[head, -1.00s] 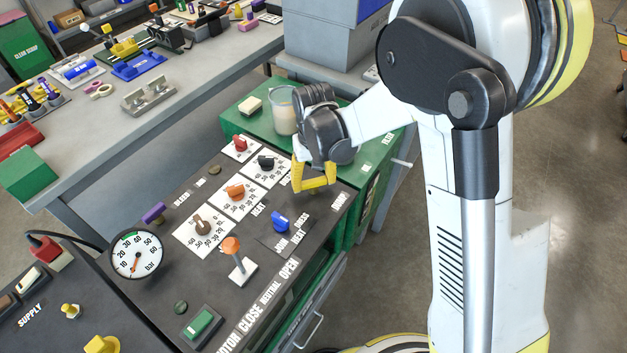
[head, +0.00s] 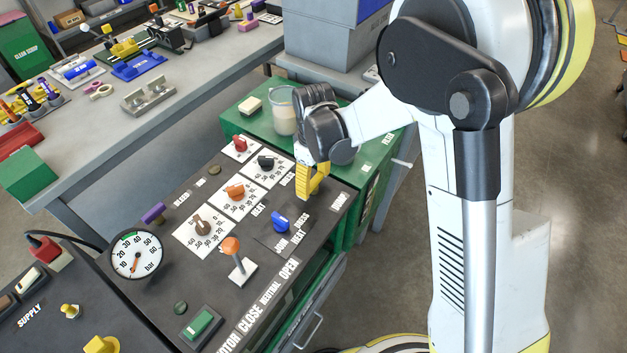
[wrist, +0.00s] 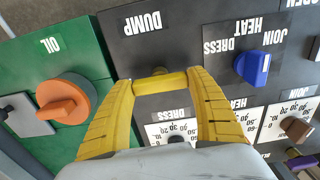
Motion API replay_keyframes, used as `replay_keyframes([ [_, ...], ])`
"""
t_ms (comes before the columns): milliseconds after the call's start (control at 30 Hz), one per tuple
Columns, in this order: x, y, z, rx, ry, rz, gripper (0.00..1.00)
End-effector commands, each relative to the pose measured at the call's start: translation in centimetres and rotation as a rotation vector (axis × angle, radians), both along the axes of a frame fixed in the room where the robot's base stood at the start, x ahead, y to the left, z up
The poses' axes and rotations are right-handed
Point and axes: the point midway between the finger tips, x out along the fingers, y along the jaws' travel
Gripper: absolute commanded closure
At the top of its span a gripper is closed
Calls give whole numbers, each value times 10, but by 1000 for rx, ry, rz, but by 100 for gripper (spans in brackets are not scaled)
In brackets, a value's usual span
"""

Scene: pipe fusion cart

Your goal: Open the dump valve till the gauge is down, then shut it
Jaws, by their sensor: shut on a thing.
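My gripper (head: 309,188) is at the far right corner of the dark control panel (head: 318,218). In the wrist view its two yellow fingers (wrist: 162,80) are closed on the ends of a yellow dump valve handle (wrist: 160,84) beside the "DUMP" label (wrist: 142,23). The handle lies across between the fingers. In the head view the fingers hide most of the valve. The round white pressure gauge (head: 149,259) stands at the panel's left. Its orange needle points downward, below the marked 10; the exact reading is too small to tell.
A blue join/heat/dress knob (head: 280,222) and an orange-topped lever (head: 231,246) stand nearby on the panel. In the wrist view an orange knob (wrist: 66,99) by the "OIL" label is left of my fingers. A clear beaker (head: 283,112) stands behind my gripper.

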Motion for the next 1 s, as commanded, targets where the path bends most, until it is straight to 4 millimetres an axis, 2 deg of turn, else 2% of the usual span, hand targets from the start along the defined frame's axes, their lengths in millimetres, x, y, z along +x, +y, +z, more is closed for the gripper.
replay_keyframes([
  [500,1,0,1,0,-1,17,64],
  [533,1,0,1,0,-1,17,25],
  [567,1,0,1,0,-1,17,16],
  [600,1,0,1,0,-1,17,11],
  [867,0,0,0,1,-1,16,11],
  [1000,0,0,9,0,0,16,11],
])
